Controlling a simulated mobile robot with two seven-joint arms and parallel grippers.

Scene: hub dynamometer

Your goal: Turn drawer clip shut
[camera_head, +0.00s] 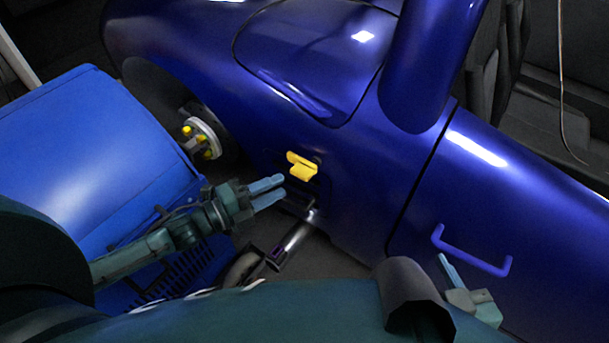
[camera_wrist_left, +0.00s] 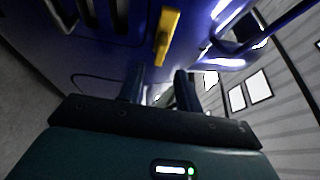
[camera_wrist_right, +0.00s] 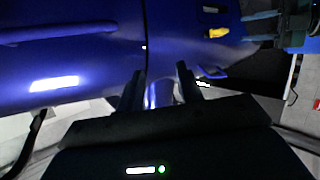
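The yellow clip (camera_head: 303,167) is on a dark panel in the side of the blue car body. It also shows in the left wrist view (camera_wrist_left: 166,38), ahead of the fingers, and in the right wrist view (camera_wrist_right: 217,32). My left gripper (camera_head: 277,191) is just left of and below the clip in the head view, apart from it. Its two fingers are spread with nothing between them. My right gripper (camera_wrist_right: 160,85) has spread, empty fingers facing the blue body. In the head view it is partly cut off from sight near the blue handle.
A blue handle (camera_head: 470,252) sticks out from the body at the right. A wheel hub (camera_head: 202,137) with yellow studs is left of the clip. A large blue cabinet (camera_head: 85,150) stands at the left. A metal shaft (camera_head: 296,237) lies below the clip.

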